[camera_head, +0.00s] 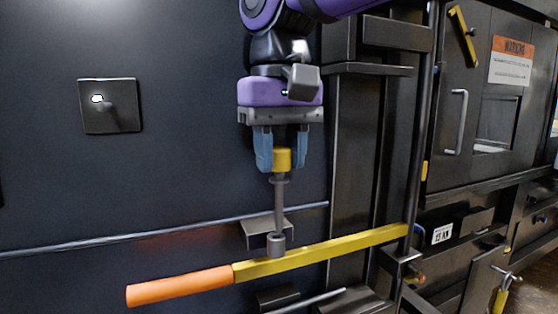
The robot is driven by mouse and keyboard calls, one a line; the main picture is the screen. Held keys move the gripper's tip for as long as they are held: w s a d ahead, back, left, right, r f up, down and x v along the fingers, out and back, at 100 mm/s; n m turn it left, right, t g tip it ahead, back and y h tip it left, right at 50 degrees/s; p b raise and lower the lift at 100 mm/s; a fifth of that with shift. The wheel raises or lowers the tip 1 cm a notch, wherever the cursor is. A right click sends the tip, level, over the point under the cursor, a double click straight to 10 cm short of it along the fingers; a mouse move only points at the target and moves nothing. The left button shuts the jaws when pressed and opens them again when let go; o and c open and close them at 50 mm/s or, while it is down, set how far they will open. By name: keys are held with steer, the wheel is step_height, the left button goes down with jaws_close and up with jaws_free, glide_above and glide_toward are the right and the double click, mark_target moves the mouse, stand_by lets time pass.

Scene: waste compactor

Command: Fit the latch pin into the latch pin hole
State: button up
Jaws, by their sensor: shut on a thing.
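The latch pin (279,204) is a grey rod with a collar and a yellow head (282,159). My gripper (281,158) is shut on the yellow head, and the pin hangs nearly upright below it. The pin's lower end meets a short grey cylindrical sleeve (276,245) beside the yellow bar, which looks like the latch pin hole. Whether the tip is inside the sleeve, on its rim or in front of it I cannot tell. The hole's opening is hidden.
A long yellow bar (330,249) with an orange grip (180,286) crosses below my gripper. A dark bracket (258,229) is behind the pin. A dark vertical post (424,130) and a door with a handle (457,122) stand to the right. The wall at left holds a square plate (120,120).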

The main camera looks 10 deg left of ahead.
steer(key=shift+w+d, duration=0.1)
steer(key=shift+d, duration=0.1)
steer(key=shift+s+a, duration=0.25)
steer(key=shift+a, duration=0.3)
stand_by(1.0)
steer(key=shift+a, duration=0.1)
steer(key=shift+s+a, duration=0.15)
steer(key=shift+s, duration=0.05)
stand_by(1.0)
steer(key=shift+s+a, duration=0.1)
steer(key=shift+a, duration=0.1)
stand_by(0.3)
